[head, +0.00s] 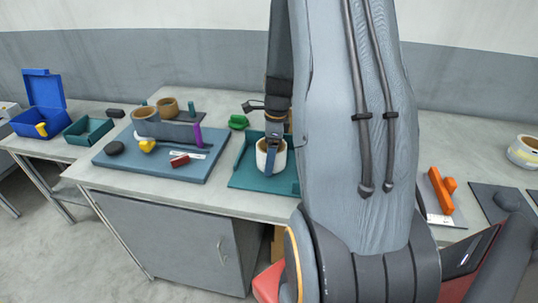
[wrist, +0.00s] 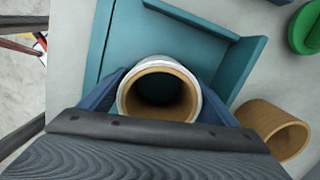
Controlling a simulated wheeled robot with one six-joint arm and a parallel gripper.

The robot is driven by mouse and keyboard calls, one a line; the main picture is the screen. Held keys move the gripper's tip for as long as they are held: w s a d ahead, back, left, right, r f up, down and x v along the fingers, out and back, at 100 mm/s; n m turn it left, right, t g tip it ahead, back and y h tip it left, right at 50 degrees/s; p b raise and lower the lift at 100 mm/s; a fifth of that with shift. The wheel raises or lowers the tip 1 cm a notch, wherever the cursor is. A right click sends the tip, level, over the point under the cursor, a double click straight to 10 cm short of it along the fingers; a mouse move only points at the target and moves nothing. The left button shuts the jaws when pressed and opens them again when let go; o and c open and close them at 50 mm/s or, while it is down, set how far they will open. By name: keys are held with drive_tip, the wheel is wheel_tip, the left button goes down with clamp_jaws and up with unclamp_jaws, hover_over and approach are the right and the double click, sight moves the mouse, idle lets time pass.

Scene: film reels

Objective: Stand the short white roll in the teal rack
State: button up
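The short white roll (wrist: 158,64) has a white outside and a brown core, and its open end faces the camera in the wrist view. It also shows in the head view (head: 280,160). My gripper (head: 271,158) has a blue finger on either side of the roll and appears shut on it. The teal rack (head: 247,181) is a tray with raised walls on the bench, and it lies below the roll in the wrist view (wrist: 112,50). The roll is upright over the rack's floor. Its lower end is hidden, so I cannot tell whether it touches.
At left, a blue mat (head: 185,168) holds rolls, a purple piece and small items. A blue box (head: 38,121) and a green tray (head: 88,133) stand further left.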

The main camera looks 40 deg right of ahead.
drive_tip(key=shift+o, duration=0.9)
wheel_tip(320, 180, up, 12)
drive_tip(key=d+b, duration=0.1)
drive_tip(key=b, duration=0.2)
drive_tip(key=s+a+f+n, duration=0.1)
drive_tip(key=s+a+n, duration=0.2)
drive_tip(key=a+n, duration=0.4)
drive_tip(key=s+a+f+n, duration=0.1)
drive_tip(key=s+a+n, duration=0.2)
drive_tip(key=a+n, duration=0.5)
drive_tip(key=s+a+f+n+h, duration=0.1)
drive_tip(key=s+a+n, duration=0.3)
drive_tip(key=a+n, duration=0.4)
drive_tip(key=shift+a+f+n, duration=0.15)
drive_tip(key=shift+f+n, duration=0.3)
drive_tip(key=shift+n, duration=0.75)
